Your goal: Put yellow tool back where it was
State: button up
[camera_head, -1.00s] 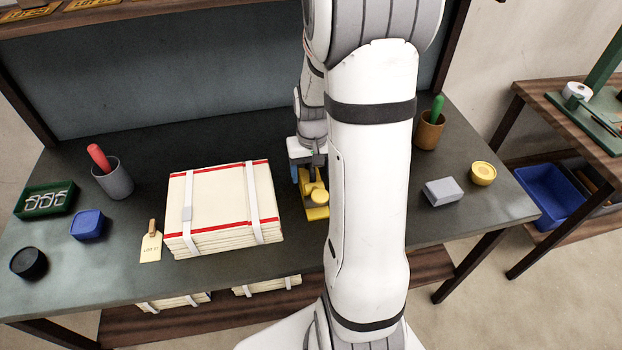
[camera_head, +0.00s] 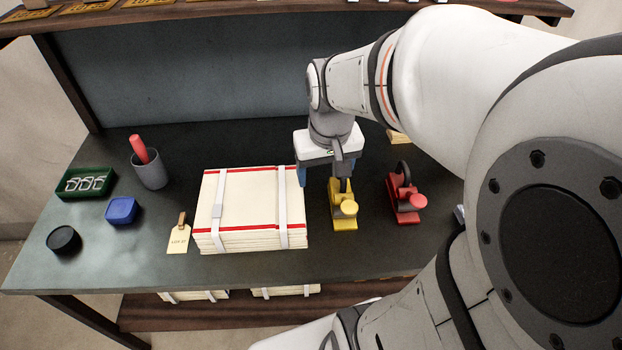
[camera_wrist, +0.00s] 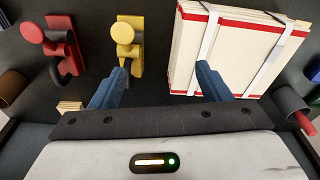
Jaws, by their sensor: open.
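The yellow tool (camera_head: 343,212) stands on the dark table just right of the strapped cloth stack (camera_head: 250,208). It has a flat base, a round knob and a dark curved part at its back. It also shows in the wrist view (camera_wrist: 127,38), ahead of the left finger. My gripper (camera_head: 320,178) is at the back of the yellow tool, with its blue fingers spread wide. In the wrist view the gap between the fingertips (camera_wrist: 160,75) is empty. One finger points at the yellow tool's side and the other at the cloth stack. Exact fingertip height is unclear.
A similar red tool (camera_head: 405,200) stands to the right of the yellow one. Left of the stack are a tag (camera_head: 179,237), a blue box (camera_head: 122,210), a black round tin (camera_head: 63,240), a grey cup (camera_head: 150,172) and a green tray (camera_head: 85,182). My arm hides the table's right side.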

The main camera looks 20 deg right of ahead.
jog(key=s+a+r+n+t, duration=0.1)
jog(key=s+a, duration=0.3)
jog(key=s, duration=0.2)
jog(key=shift+r, duration=0.15)
jog(key=shift+a, duration=0.1)
